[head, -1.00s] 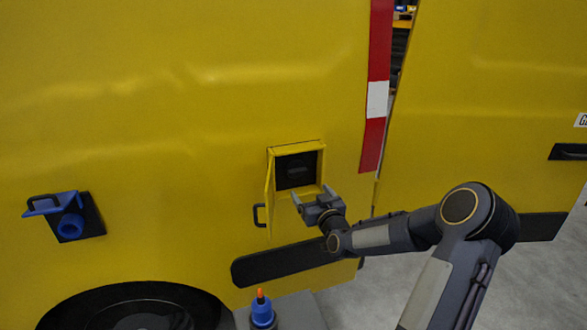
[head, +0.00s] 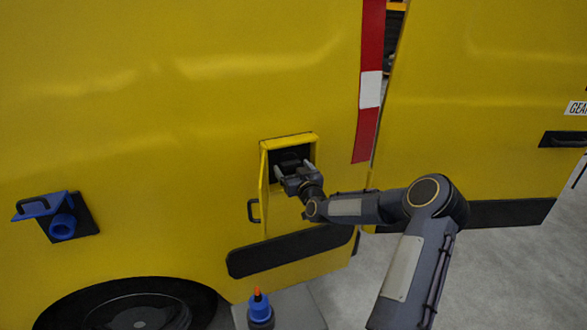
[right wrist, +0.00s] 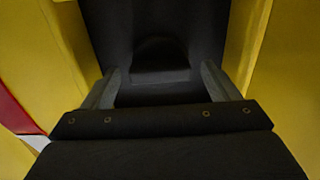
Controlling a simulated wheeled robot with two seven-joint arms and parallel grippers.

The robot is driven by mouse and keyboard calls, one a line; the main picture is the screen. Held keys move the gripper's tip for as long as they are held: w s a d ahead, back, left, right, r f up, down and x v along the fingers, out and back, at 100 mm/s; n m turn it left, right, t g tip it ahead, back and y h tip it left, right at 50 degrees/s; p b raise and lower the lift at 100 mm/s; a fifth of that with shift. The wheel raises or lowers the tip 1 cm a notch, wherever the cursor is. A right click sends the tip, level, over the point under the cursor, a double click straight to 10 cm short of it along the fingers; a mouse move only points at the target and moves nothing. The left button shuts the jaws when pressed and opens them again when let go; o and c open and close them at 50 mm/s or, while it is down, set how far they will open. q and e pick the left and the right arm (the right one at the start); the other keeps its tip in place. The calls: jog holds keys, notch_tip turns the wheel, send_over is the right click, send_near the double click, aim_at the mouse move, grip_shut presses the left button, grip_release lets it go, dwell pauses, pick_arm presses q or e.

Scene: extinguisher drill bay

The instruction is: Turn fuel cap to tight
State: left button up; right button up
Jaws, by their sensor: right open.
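The fuel cap (head: 291,159) is a dark shape inside the open fuel recess (head: 290,137) in the yellow vehicle side. In the right wrist view the cap (right wrist: 160,53) is a dark, dim form straight ahead between the fingers; its markings cannot be read. My right gripper (head: 293,168) is open at the mouth of the recess, with its fingers pointing in. It partly hides the cap in the head view. I cannot tell whether the fingers touch the cap. My left gripper is not in view.
The yellow flap (head: 264,190) stands open left of the recess, with a dark handle (head: 253,211) near it. A black strip (head: 290,249) runs below. A blue-lidded port (head: 62,226) is at left. A blue item with an orange tip (head: 259,306) stands at the bottom.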

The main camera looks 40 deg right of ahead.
jog(key=c, duration=1)
jog(key=shift+f+b, duration=0.15)
jog(key=shift+b, duration=0.4)
jog(key=shift+m+b, duration=9)
jog(key=shift+b, duration=2.85)
jog(key=o, duration=1)
